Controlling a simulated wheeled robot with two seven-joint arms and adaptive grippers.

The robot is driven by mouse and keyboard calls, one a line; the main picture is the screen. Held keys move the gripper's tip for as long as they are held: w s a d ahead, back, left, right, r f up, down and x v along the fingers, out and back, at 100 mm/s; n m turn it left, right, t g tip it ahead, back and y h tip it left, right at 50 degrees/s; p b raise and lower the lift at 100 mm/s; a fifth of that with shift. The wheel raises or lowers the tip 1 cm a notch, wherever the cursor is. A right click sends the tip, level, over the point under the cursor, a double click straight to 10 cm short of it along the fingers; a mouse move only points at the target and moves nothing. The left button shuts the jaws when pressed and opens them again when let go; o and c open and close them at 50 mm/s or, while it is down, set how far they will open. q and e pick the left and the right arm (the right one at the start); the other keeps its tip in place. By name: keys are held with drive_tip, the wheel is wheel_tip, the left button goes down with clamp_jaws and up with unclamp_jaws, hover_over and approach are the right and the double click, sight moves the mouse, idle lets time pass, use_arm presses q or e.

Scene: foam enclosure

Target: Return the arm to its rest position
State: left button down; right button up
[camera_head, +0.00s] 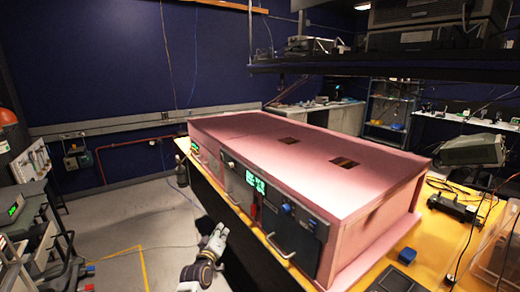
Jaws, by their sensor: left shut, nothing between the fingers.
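My left gripper (216,238) shows low in the middle of the head view, with its arm below it at the bottom edge. It is shut and empty. It is in front of the yellow-edged bench and left of the pink foam enclosure (290,150), apart from the enclosure's front panels as far as I can tell. The enclosure is a long box with two dark square openings in its top. Its front has dark panels, a lit green display (255,183), a blue knob (287,208) and metal handles. My right gripper is not in view.
A dark overhead shelf (390,64) holds equipment. Grey floor (135,215) is open at left, beside a cluttered cart (30,215).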

use_arm(q)
drive_tip(key=s+f+m+g, duration=0.2)
drive_tip(key=s+f+m, duration=0.1)
drive_tip(key=f, duration=0.9)
drive_tip(key=s+f+m+g, duration=0.2)
drive_tip(key=f+m, duration=0.1)
drive_tip(key=f, duration=0.8)
drive_tip(key=s+a+f+m+g+y, duration=0.1)
drive_tip(key=s+f+g, duration=0.1)
drive_tip(key=s+f, duration=0.6)
drive_tip(key=s+a+f+m+g, duration=0.1)
drive_tip(key=s+f+g, duration=0.1)
drive_tip(key=s+f, duration=0.65)
drive_tip(key=s+a+f+m+g+y, duration=0.1)
drive_tip(key=s+a+f+g, duration=0.15)
drive_tip(key=s+f, duration=0.65)
drive_tip(key=s+a+f+g, duration=0.2)
drive_tip(key=s+a+f, duration=0.1)
drive_tip(key=s+f, duration=0.6)
drive_tip(key=s+a+f+g, duration=0.1)
drive_tip(key=s+a+f, duration=0.1)
drive_tip(key=s, duration=1.1)
drive_tip(key=s+a+f+g+y, duration=0.1)
drive_tip(key=s+a+f+g, duration=0.1)
drive_tip(key=s, duration=1.2)
drive_tip(key=shift+s+a+m, duration=0.15)
drive_tip(key=shift+a+m, duration=0.15)
drive_tip(key=shift+a, duration=0.1)
